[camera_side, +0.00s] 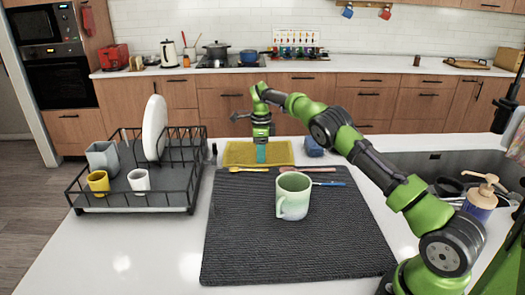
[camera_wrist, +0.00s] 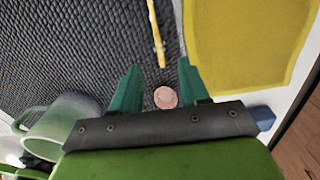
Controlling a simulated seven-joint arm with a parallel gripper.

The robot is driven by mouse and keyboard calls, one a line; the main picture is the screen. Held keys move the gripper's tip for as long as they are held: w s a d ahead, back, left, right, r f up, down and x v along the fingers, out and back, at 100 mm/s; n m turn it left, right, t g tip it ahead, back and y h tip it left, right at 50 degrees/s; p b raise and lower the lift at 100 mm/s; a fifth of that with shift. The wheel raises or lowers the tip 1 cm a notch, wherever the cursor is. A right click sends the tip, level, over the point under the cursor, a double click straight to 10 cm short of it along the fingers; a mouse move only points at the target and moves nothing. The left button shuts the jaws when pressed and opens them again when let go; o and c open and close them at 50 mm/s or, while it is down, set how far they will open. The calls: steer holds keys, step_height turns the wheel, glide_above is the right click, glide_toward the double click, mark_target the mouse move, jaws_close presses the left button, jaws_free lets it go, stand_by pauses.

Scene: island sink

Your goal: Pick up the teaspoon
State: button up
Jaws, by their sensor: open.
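My gripper (camera_side: 262,155) points down over the front edge of the yellow cloth, its teal fingers apart. In the wrist view the open fingers (camera_wrist: 157,90) have a pinkish round end (camera_wrist: 165,97) showing between them, apparently a spoon bowl; the rest is hidden behind the gripper. A yellow utensil (camera_side: 248,169) lies on the dark mat's far edge; its thin handle (camera_wrist: 157,38) points toward the gripper in the wrist view. A pinkish spoon-like utensil (camera_side: 306,169) lies right of it. I cannot tell which is the teaspoon. Nothing is held.
A pale green mug (camera_side: 293,195) stands on the dark mat (camera_side: 250,235). A yellow cloth (camera_side: 282,151) lies behind the mat. A blue-handled utensil (camera_side: 330,184) lies right of the mug. A dish rack (camera_side: 130,198) stands left, a sink (camera_side: 420,163) right. The mat's front is clear.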

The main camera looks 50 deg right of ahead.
mark_target(249, 170)
step_height(249, 170, down, 5)
steer(key=shift+f, duration=0.15)
steer(key=shift+c, duration=0.2)
jaws_close()
